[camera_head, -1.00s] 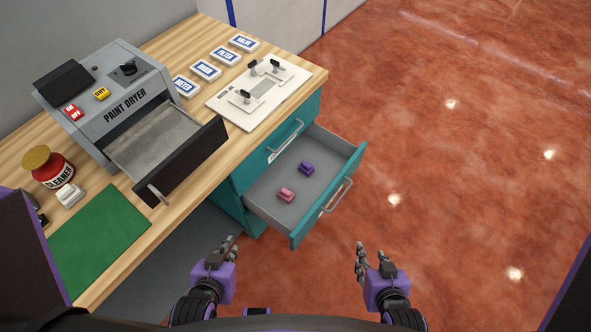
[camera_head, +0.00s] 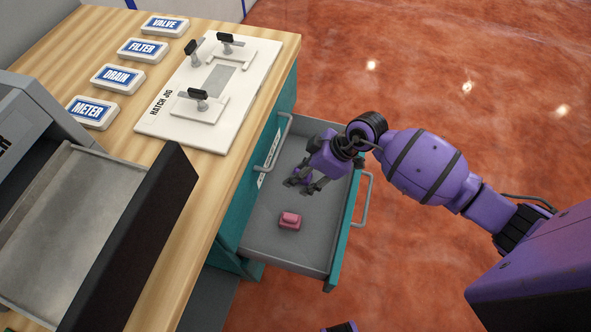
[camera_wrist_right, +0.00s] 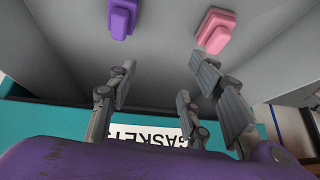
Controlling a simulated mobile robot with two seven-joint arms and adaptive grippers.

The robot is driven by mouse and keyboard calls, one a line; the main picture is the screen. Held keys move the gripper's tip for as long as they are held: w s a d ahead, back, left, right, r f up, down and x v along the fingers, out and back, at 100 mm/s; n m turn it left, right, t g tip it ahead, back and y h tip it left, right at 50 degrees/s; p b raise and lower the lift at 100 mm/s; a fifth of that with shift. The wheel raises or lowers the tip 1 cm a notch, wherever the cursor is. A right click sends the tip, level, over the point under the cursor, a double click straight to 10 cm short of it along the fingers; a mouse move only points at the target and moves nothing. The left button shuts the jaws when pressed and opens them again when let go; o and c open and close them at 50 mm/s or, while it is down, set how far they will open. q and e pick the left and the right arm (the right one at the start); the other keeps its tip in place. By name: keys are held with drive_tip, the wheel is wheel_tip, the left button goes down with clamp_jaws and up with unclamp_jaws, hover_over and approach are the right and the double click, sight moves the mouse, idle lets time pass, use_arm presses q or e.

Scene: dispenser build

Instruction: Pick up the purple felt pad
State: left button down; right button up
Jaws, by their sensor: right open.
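The purple felt pad (camera_wrist_right: 122,18) lies on the grey drawer floor and shows at the top left of the right wrist view, cut by the frame edge. In the head view it is largely or wholly hidden by my right gripper (camera_head: 304,186), which hangs over the open drawer. In the wrist view, the right gripper's fingers (camera_wrist_right: 160,78) are spread with nothing between them. The purple pad is beyond their tips and toward the left finger, apart from them.
A pink pad (camera_head: 289,221) lies in the same drawer, also in the wrist view (camera_wrist_right: 216,30). The teal drawer front (camera_head: 340,250) and cabinet side bound the space. A hatch jig board (camera_head: 225,131) and labelled blocks (camera_head: 118,78) sit on the worktop; the dryer's tray (camera_head: 45,225) sticks out at left.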

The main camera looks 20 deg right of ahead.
drive_tip(key=w+d, duration=0.1)
drive_tip(key=w+d+f+h+b, duration=0.1)
drive_tip(key=w+d, duration=0.1)
drive_tip(key=w+d+f+m+h, duration=0.1)
drive_tip(key=w, duration=0.1)
drive_tip(key=shift+d, duration=0.15)
drive_tip(key=shift+a+f+b, duration=0.25)
drive_tip(key=shift+f+b, duration=0.1)
drive_tip(key=shift+f, duration=0.3)
drive_tip(key=x, duration=0.2)
drive_tip(key=b+x, duration=0.1)
drive_tip(key=shift+s+f, duration=0.15)
drive_tip(key=shift+f, duration=0.25)
drive_tip(key=shift+a+f, duration=0.15)
drive_tip(key=shift+f, duration=0.15)
drive_tip(key=shift+w, duration=0.2)
drive_tip(key=shift+c, duration=0.4)
use_arm(q)
wheel_tip(320, 180, down, 3)
drive_tip(key=shift+w+r, duration=0.1)
use_arm(e)
clamp_jaws()
